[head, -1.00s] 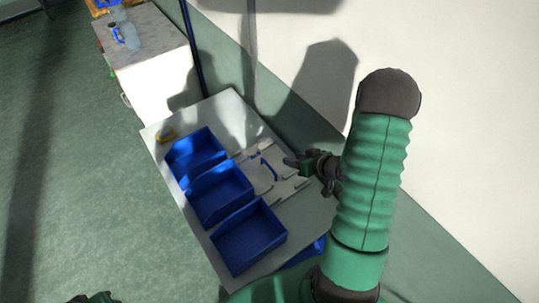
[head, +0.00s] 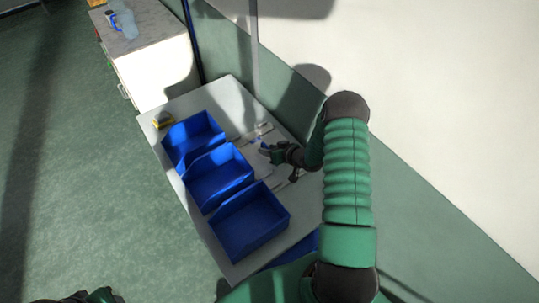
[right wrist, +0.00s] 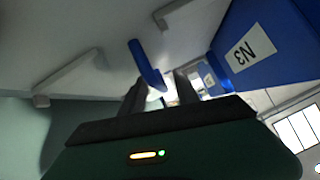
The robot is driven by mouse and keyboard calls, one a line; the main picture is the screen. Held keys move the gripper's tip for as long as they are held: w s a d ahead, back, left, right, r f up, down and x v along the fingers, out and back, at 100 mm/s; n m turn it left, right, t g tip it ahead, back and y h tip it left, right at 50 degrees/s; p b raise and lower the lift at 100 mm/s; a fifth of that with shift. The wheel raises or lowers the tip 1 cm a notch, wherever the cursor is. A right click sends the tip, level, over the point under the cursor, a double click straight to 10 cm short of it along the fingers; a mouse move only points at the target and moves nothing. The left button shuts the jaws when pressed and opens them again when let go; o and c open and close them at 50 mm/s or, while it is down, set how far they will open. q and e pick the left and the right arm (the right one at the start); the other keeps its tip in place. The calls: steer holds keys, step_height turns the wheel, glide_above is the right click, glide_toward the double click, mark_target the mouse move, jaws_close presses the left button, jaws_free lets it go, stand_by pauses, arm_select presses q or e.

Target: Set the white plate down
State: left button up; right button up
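I cannot make out a separate white plate for certain. Pale flat pieces (head: 262,130) lie on the table behind the blue bins, partly hidden by my right gripper. White raised bars (right wrist: 72,76) show in the right wrist view. My right gripper (head: 265,150) is low over these pieces. In the right wrist view its fingers (right wrist: 160,92) stand apart, with a slim blue bar (right wrist: 146,62) at the gap; I see no clear grip on it. My left gripper (head: 100,296) barely shows at the bottom edge.
Blue bins (head: 247,221) stand in a row along the table (head: 228,272). A white wall (head: 440,110) rises at the right. A cabinet (head: 155,70) with a bottle stands behind.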

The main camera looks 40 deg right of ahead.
steer(key=shift+w+a, duration=0.25)
steer(key=shift+a, duration=0.05)
steer(key=shift+s+d, duration=0.1)
steer(key=c, duration=0.3)
steer(key=shift+s+d+f, duration=0.1)
steer(key=shift+d+f, duration=0.1)
steer(key=shift+d, duration=0.25)
jaws_close()
steer(key=shift+a, duration=0.35)
steer(key=shift+d+r, duration=0.15)
